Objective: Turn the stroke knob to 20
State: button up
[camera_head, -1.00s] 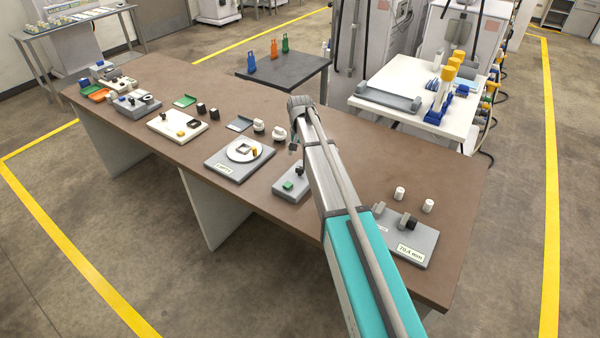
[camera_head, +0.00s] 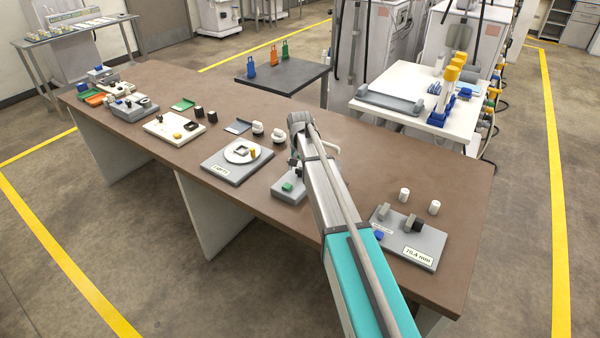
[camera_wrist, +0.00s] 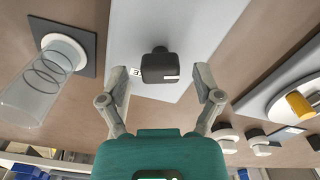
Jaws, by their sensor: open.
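In the wrist view, a black stroke knob (camera_wrist: 160,68) with a pale mark line stands on a light grey panel (camera_wrist: 200,28). A partly hidden label ending in "KE" (camera_wrist: 137,72) lies beside it. My gripper (camera_wrist: 160,78) is open, with one finger to each side of the knob in the picture; I cannot tell whether they touch it.
In the wrist view, a clear cylinder (camera_wrist: 38,85) on a dark square base stands left; a white dial with an orange part (camera_wrist: 299,104) is right. In the head view, a grey panel marked "20.4 mm" (camera_head: 418,254) and two white cylinders are right of my arm. Bare bench lies behind them.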

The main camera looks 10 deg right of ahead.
jog(key=shift+f, duration=0.15)
jog(key=c, duration=1.1)
jog(key=shift+c, duration=0.2)
jog(key=shift+n, duration=0.3)
jog(key=n, duration=0.8)
jog(key=shift+n, duration=2.3)
